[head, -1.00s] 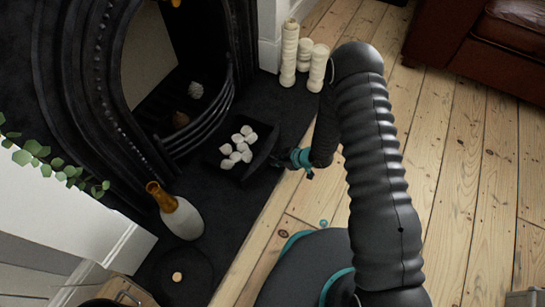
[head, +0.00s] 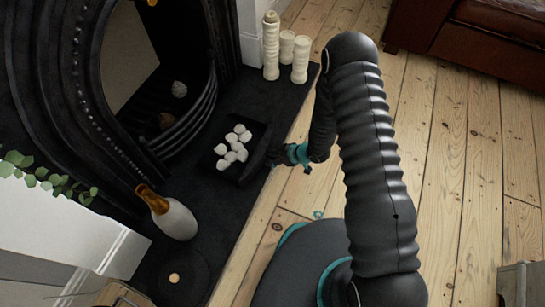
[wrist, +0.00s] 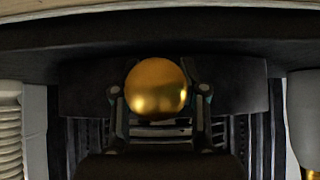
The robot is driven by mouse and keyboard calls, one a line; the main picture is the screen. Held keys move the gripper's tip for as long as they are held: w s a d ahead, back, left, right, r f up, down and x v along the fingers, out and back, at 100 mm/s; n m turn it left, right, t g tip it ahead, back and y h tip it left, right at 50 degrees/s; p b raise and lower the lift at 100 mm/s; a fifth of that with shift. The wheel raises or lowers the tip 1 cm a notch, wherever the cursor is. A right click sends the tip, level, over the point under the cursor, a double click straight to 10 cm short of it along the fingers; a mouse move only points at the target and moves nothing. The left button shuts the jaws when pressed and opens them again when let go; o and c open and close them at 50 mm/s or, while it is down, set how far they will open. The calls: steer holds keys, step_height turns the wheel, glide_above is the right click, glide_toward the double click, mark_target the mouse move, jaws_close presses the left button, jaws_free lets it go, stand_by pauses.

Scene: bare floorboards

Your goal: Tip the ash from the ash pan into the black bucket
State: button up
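The ash pan (head: 258,139) is a dark, shallow tray on the black hearth, with several white lumps (head: 235,145) in it. My gripper (head: 276,155) is low at the pan's right-hand side in the head view, its fingertips hard to make out against the dark pan. In the wrist view a round brass knob (wrist: 156,89) sits between the two fingers of my gripper (wrist: 159,92), in front of a dark band that looks like the pan. The fingers stand apart with narrow gaps beside the knob. I cannot make out the black bucket for certain.
A white-and-amber bottle (head: 174,216) stands on the hearth below the pan. Cream candles (head: 271,48) stand at the hearth's far end. The arched black fireplace (head: 185,120) is to the left. Bare floorboards (head: 455,150) are clear to the right, with a brown sofa (head: 480,40) beyond.

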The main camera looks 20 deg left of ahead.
steer(key=v, duration=1.2)
steer(key=shift+s, duration=0.1)
stand_by(0.4)
